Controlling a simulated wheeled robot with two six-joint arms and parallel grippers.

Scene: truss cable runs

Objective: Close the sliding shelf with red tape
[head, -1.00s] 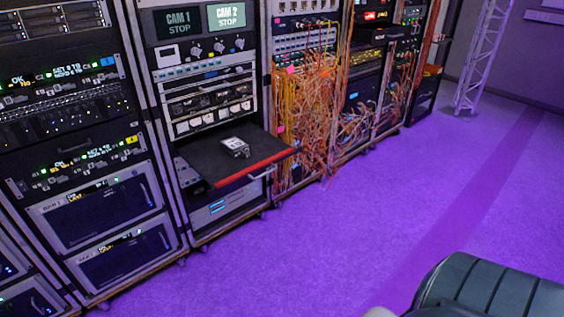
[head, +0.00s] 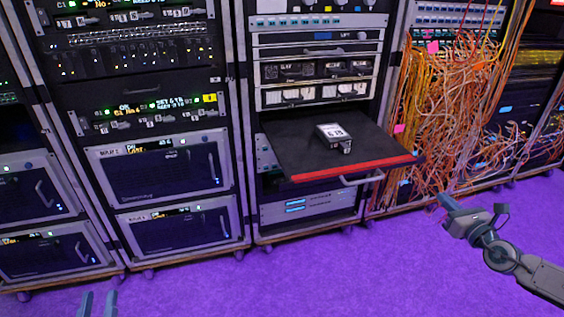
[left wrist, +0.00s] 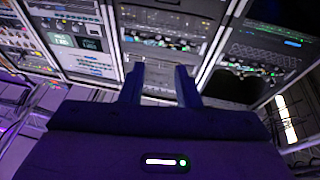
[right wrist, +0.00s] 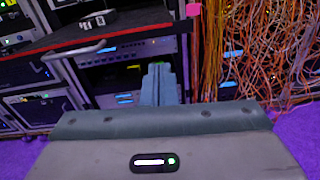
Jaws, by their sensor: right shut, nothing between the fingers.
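The sliding shelf (head: 290,140) is a black tray pulled out of the middle rack, with red tape (head: 350,168) along its front edge. A metal handle (head: 362,180) sits below the tape. In the right wrist view the shelf's red tape (right wrist: 130,33) crosses the upper left. My right gripper (head: 446,202) is shut and empty, to the right of the shelf and slightly below its front edge, not touching it. It also shows in the right wrist view (right wrist: 158,72). My left gripper (head: 97,304) is open and empty at the bottom left, far from the shelf; its fingers (left wrist: 159,78) stand apart.
A small grey box with a white label (head: 334,137) lies on the shelf. Orange cables (head: 445,110) hang in a dense tangle on the rack to the right, close to the shelf's corner. Racks stand in a row on casters. The purple floor (head: 330,280) in front is clear.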

